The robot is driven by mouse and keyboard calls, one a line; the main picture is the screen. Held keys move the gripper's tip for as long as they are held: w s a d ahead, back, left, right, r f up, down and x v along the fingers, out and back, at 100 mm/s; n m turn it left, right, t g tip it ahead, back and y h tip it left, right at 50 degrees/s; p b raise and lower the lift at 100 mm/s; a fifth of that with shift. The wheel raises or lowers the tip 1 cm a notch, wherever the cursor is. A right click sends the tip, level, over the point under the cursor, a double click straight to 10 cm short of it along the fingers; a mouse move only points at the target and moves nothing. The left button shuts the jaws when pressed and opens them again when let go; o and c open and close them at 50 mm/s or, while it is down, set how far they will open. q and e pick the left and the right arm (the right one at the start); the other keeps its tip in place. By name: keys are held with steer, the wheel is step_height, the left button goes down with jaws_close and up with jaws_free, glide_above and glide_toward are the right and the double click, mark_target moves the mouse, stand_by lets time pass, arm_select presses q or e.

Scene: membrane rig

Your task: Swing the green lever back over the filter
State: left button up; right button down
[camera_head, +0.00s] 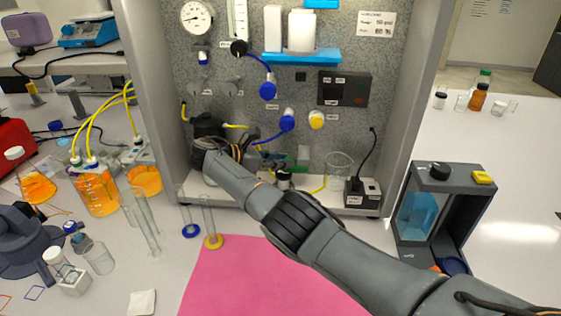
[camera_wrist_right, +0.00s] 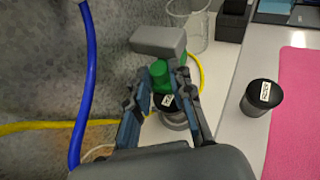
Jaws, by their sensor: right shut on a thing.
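My right gripper (camera_wrist_right: 165,74) is shut on the green lever (camera_wrist_right: 160,80), with a finger on each side of it. A grey block (camera_wrist_right: 158,41) shows just beyond the green part. A round black-topped piece with a white label (camera_wrist_right: 168,101), perhaps the filter, shows between the fingers. I cannot tell whether the lever lies over it or beside it. In the head view my right arm reaches across to the rig, and a green part (camera_head: 286,161) shows just past the dark hand. My left gripper is in neither view.
A black-capped jar (camera_wrist_right: 262,96) stands near the lever on the white ledge. A glass beaker (camera_head: 340,170) and a socket box (camera_head: 363,191) stand to the right. Blue tubing (camera_wrist_right: 83,80) and yellow tubing (camera_wrist_right: 35,127) run close to the hand. The pink mat (camera_head: 240,280) is bare.

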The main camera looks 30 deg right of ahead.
mark_target(281, 128)
steer(key=c, duration=1.2)
jaws_free()
steer(key=shift+o, duration=0.2)
steer(key=shift+r, duration=0.15)
step_height(281, 128, up, 10)
steer(key=shift+f, duration=0.1)
